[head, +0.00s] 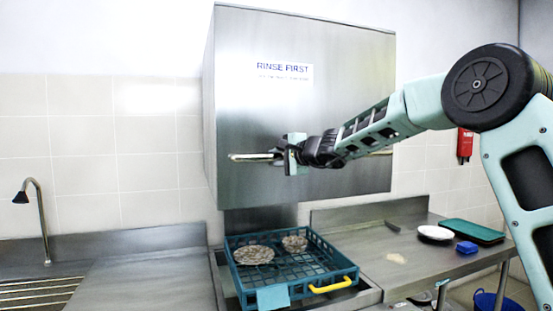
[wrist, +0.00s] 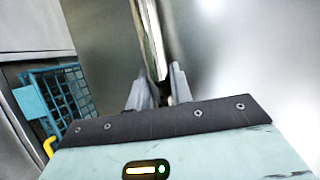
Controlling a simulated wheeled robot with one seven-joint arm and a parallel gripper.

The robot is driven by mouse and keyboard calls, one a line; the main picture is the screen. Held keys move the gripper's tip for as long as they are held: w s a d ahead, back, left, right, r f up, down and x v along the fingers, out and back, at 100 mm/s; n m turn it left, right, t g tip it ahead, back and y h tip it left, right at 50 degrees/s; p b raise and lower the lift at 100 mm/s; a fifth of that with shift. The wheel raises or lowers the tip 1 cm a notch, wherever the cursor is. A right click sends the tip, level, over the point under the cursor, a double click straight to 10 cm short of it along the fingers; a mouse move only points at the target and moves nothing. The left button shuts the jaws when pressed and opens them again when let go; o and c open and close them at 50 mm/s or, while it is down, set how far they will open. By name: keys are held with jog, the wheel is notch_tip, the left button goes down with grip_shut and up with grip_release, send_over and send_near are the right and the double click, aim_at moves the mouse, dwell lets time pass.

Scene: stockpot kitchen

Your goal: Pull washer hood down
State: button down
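The washer hood (head: 300,110) is a large steel box, raised above a dish rack, with "RINSE FIRST" printed on its front. Its horizontal bar handle (head: 250,157) runs across the lower front. My gripper (head: 291,156) is at the middle of this handle. In the wrist view, the handle (wrist: 149,35) passes between the two fingers of my gripper (wrist: 161,88), which look closed around it. The exact contact is partly hidden.
A teal rack (head: 330,262) with a yellow handle holds two patterned dishes (head: 254,255) under the hood. A steel counter and tap (head: 40,215) are at left. A white plate (head: 435,233), blue item (head: 466,248) and green tray (head: 472,231) are on the right counter.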

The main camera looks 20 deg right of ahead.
notch_tip(320, 180, down, 42)
jog(key=b, duration=5)
jog(key=shift+f, duration=0.45)
jog(key=c, duration=1.3)
grip_release()
jog(key=shift+o, duration=0.2)
jog(key=shift+r, duration=0.1)
jog(key=b+v, duration=0.1)
jog(key=v, duration=1.6)
jog(key=shift+s+r+b, duration=0.15)
jog(key=shift+b, duration=0.2)
jog(key=shift+d, duration=0.1)
